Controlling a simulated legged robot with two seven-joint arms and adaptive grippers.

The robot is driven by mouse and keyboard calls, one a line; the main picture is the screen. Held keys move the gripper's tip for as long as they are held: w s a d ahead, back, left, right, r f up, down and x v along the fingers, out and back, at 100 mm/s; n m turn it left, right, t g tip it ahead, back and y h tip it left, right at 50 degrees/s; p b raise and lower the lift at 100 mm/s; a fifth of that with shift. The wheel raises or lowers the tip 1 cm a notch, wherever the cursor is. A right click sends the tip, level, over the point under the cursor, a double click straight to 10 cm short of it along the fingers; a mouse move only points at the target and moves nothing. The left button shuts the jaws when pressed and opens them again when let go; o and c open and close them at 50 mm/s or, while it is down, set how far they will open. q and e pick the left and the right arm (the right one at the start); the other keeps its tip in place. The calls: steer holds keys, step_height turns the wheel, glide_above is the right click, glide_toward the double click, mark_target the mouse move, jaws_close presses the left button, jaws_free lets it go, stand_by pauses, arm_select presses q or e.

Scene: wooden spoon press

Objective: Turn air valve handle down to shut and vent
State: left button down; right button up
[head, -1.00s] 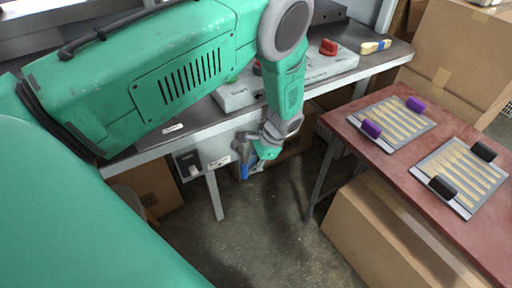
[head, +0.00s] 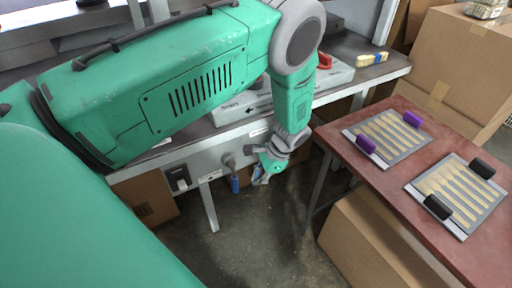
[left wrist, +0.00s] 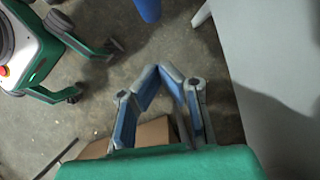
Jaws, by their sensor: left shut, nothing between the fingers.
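The air valve (head: 229,160) is a grey fitting on the front of the press bench. Its blue handle (head: 235,183) hangs down below it. A blue rounded end at the top of the left wrist view (left wrist: 148,9) looks like the same handle. My left gripper (head: 262,179) is just right of the handle, apart from it, below the bench edge. In the left wrist view its two blue-padded fingers (left wrist: 162,72) come together at the tips with nothing between them. My right gripper is out of view.
The steel bench (head: 378,72) runs across the back, with a switch box (head: 180,180) left of the valve. A red-brown table (head: 403,185) at right holds two trays of wooden sticks. Cardboard boxes (head: 375,240) stand below it. Floor before the valve is clear.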

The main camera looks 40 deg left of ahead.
arm_select(q)
steer(key=shift+w+d+r, duration=2.65)
steer(key=shift+w+r, duration=0.4)
steer(key=shift+r, duration=0.75)
steer(key=s+f+n+t+h, duration=0.2)
steer(key=s+f, duration=0.8)
steer(key=s, duration=0.4)
steer(key=s+r+n+t+h, duration=0.1)
steer(key=s+r+n+t, duration=0.1)
steer(key=s, duration=1.4)
steer(key=shift+s+r+n+t, duration=0.2)
steer(key=shift+r+n+t, duration=0.1)
steer(key=shift+r+n, duration=0.5)
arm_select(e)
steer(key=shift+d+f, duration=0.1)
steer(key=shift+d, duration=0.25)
